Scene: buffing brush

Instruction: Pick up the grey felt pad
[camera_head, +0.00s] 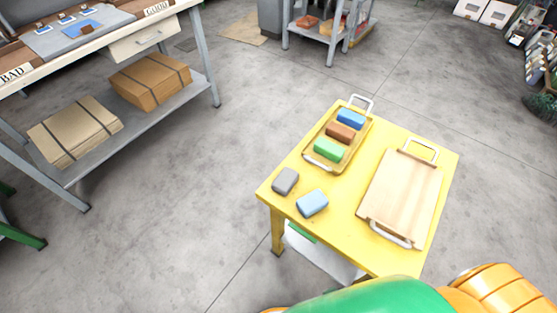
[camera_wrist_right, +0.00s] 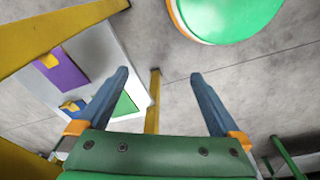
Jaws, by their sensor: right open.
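The grey felt pad (camera_head: 286,181) lies on the left corner of the yellow table (camera_head: 335,220) in the head view. A light blue pad (camera_head: 312,203) lies just to its right, apart from it. My right gripper (camera_wrist_right: 160,80) shows in the right wrist view with its two fingers spread wide and nothing between them. It is low, near a yellow table leg (camera_wrist_right: 153,100), and away from the grey pad, which this view does not show. My left gripper is in neither view.
A tray (camera_head: 310,157) holds blue, brown and green blocks behind the pads. A wooden board with handles (camera_head: 402,192) lies on the table's right side. A workbench (camera_head: 100,42) with boxes on its shelf stands at left. Open floor surrounds the table's left side.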

